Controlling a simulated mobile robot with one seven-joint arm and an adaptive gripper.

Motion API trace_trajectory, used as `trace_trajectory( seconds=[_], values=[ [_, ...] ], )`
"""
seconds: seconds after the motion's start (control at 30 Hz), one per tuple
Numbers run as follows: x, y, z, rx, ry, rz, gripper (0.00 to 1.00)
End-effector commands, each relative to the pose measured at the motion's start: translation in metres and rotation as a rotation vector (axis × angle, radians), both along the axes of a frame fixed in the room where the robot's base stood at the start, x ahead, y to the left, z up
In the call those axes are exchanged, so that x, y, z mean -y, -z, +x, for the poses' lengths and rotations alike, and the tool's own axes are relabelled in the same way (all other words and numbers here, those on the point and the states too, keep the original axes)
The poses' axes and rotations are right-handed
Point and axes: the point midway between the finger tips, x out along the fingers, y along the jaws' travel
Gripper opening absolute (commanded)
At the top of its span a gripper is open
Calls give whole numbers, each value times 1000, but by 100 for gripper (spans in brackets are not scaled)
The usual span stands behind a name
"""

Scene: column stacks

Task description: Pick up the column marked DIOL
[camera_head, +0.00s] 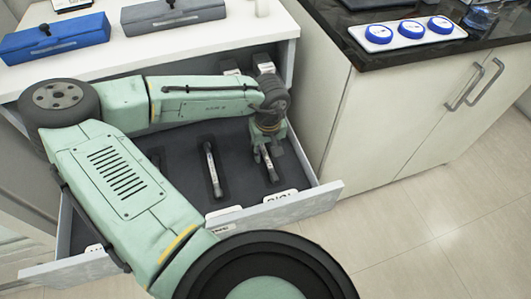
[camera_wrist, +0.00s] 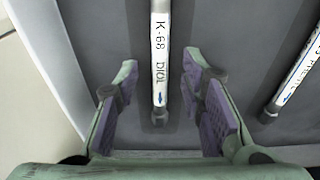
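The column marked DIOL (camera_wrist: 159,58) is a slim white tube with black letters "K-68 DIOL" and a dark end. In the wrist view it lies lengthwise between the two fingers of my gripper (camera_wrist: 164,108). The fingers are open, with a gap on both sides of the column. In the head view my gripper (camera_head: 265,150) is over the right part of the open drawer, and the column (camera_head: 271,169) shows just below it in its dark slot. Its upper part is hidden by my arm there.
Another column (camera_head: 212,167) lies in a slot to the left; it shows at the right in the wrist view (camera_wrist: 298,78). The drawer front (camera_head: 300,203) and side walls rise around them. A dark counter with a white tray (camera_head: 375,46) of blue-rimmed discs stands right.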

Motion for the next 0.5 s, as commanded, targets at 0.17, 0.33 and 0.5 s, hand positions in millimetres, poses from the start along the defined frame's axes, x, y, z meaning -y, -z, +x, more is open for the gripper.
trace_trajectory(
  seconds=[0.17, 0.33, 0.5],
  values=[
    [-1, 12, 2, 0, -1, 0, 36],
    [-1, 13, 2, 0, -1, -1, 36],
    [-1, 13, 2, 0, -1, -1, 26]
  ],
)
